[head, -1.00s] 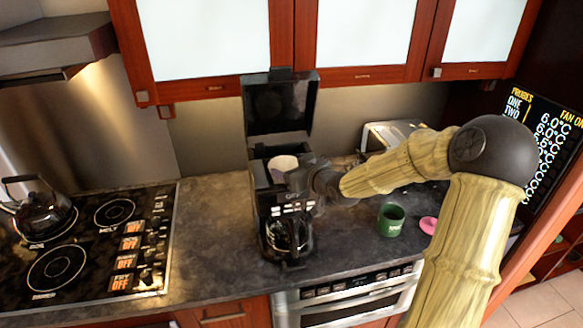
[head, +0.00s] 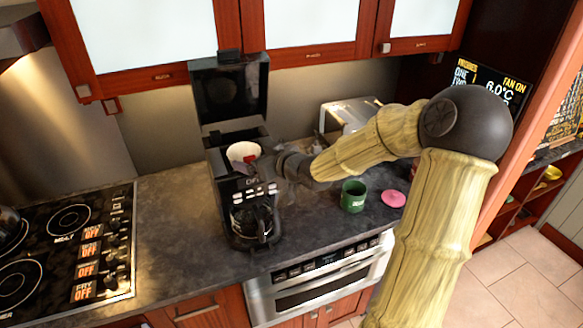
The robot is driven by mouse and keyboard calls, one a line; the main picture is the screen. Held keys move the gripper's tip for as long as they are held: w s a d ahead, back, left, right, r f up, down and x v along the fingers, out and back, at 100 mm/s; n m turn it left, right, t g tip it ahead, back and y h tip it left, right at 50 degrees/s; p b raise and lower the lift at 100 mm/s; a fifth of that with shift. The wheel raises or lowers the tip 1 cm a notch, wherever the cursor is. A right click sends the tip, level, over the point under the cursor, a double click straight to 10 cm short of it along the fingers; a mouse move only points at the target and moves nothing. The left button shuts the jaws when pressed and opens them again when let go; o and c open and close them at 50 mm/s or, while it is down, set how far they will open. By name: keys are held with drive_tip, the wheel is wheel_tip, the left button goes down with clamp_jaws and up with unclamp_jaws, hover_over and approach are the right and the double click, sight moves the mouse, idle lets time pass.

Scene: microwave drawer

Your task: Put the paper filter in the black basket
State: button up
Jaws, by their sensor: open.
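The coffee maker (head: 237,180) stands on the dark counter with its lid (head: 232,90) raised. The white paper filter (head: 243,152) sits in the open top of the coffee maker, where the black basket is; the basket's own edges are hard to make out. My gripper (head: 268,168) is at the right front of the filter, close beside the coffee maker's top. It is open, and its fingers are small and dark against the black machine. I cannot tell whether it touches the filter or the machine.
A glass carafe (head: 252,222) sits in the coffee maker's base. A green mug (head: 354,196) and a pink round item (head: 393,198) are on the counter at right. A toaster (head: 350,113) stands behind my arm. The stove (head: 68,243) is at left; counter between is clear.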

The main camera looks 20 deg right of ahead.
drive_tip(key=p+v, duration=0.3)
drive_tip(key=v, duration=1)
drive_tip(key=shift+s, duration=0.4)
drive_tip(key=shift+d, duration=0.1)
wheel_tip(320, 180, down, 9)
drive_tip(key=s+a+m+g+h, duration=0.1)
drive_tip(key=s+m+g+h, duration=0.1)
drive_tip(key=g+h, duration=0.3)
drive_tip(key=s+a+f+m+g, duration=0.2)
drive_tip(key=s+a+g, duration=0.3)
drive_tip(key=s, duration=0.6)
drive_tip(key=shift+a+f+g+h, duration=0.2)
drive_tip(key=shift+a+g+h, duration=0.2)
drive_tip(key=shift+a, duration=0.3)
drive_tip(key=shift+s, duration=0.15)
